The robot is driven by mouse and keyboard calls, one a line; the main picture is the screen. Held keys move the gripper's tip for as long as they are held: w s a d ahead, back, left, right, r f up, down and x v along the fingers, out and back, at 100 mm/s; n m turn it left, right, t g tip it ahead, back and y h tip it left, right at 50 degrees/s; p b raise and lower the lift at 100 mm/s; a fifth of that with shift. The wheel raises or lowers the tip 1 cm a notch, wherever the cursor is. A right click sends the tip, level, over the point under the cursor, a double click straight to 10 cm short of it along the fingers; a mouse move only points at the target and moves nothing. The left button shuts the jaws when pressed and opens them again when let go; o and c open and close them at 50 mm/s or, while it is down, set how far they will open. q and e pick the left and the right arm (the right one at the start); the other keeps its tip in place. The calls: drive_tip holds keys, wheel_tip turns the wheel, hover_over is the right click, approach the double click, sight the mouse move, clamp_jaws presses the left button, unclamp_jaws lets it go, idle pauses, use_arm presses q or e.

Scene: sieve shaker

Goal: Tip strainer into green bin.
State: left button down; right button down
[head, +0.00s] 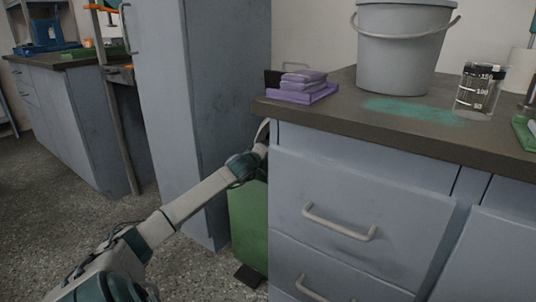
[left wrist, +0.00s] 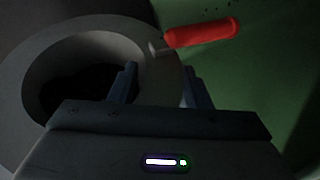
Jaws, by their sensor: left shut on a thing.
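In the left wrist view, the strainer (left wrist: 153,78) is a pale grey ring-shaped vessel with a dark inside. A red handle (left wrist: 202,32) sits beside its rim at the upper right. My left gripper (left wrist: 160,82) is shut on the strainer's wall, one finger inside the opening and one outside. The green bin (head: 246,222) stands on the floor between the tall cabinet and the drawer unit in the head view. Green surface also fills the right of the left wrist view (left wrist: 270,80). The counter corner hides my left gripper in the head view. The strainer's contents are too dark to tell.
The drawer unit's counter (head: 400,140) juts out beside my left wrist. It bears purple packs (head: 302,90), a grey bucket (head: 400,50), a beaker (head: 478,90) and spilled teal powder (head: 412,109). The tall cabinet (head: 195,110) stands close on the left. Floor is open at lower left.

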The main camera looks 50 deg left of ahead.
use_arm(q)
drive_tip(key=shift+s+a+f+g, duration=0.1)
drive_tip(key=shift+f+g, duration=0.05)
drive_tip(key=shift+f, duration=0.2)
drive_tip(key=shift+s+a+f+g, duration=0.1)
drive_tip(key=shift+f+g, duration=0.05)
drive_tip(key=shift+f, duration=0.2)
drive_tip(key=n+p, duration=0.1)
drive_tip(key=p, duration=0.1)
drive_tip(key=n+g+h+p, duration=0.1)
drive_tip(key=p, duration=0.2)
drive_tip(key=shift+w+a+r+n+h, duration=0.1)
drive_tip(key=shift+a+r+n+h, duration=0.05)
drive_tip(key=shift+r+n+h, duration=0.15)
drive_tip(key=shift+w, duration=0.1)
